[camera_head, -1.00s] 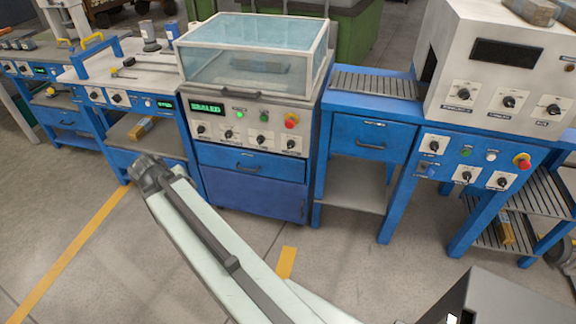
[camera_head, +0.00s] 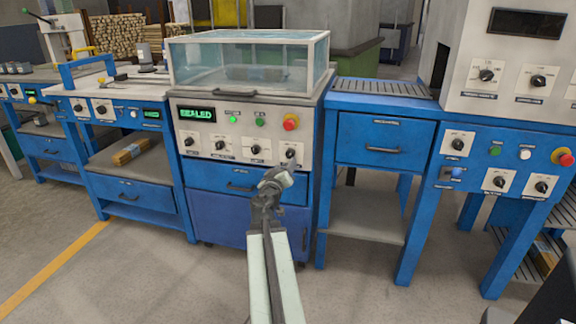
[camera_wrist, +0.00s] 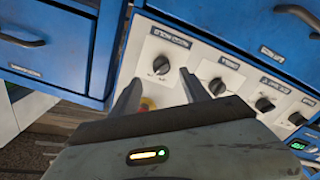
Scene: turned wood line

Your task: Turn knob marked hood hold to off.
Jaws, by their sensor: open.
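The knob marked hood hold (camera_wrist: 160,65) is a dark round knob on a white plate. Its label appears upside down in the wrist view. In the head view it is the rightmost knob (camera_head: 291,153) in the lower row of the machine with the green SEALED display (camera_head: 197,114). My gripper (camera_wrist: 160,77) is open and empty, its two fingers pointing at the panel on either side of the knob's line. It seems short of the knob, with no contact visible. In the head view my gripper (camera_head: 275,180) is just below the knob. The knob's exact setting is too small to read.
Further knobs sit beside it, the nearest one (camera_wrist: 217,87) just right in the wrist view. A red button (camera_head: 291,123) is above the knob. A blue drawer (camera_head: 235,180) lies below. A clear hood (camera_head: 250,58) tops the machine. Open floor lies in front.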

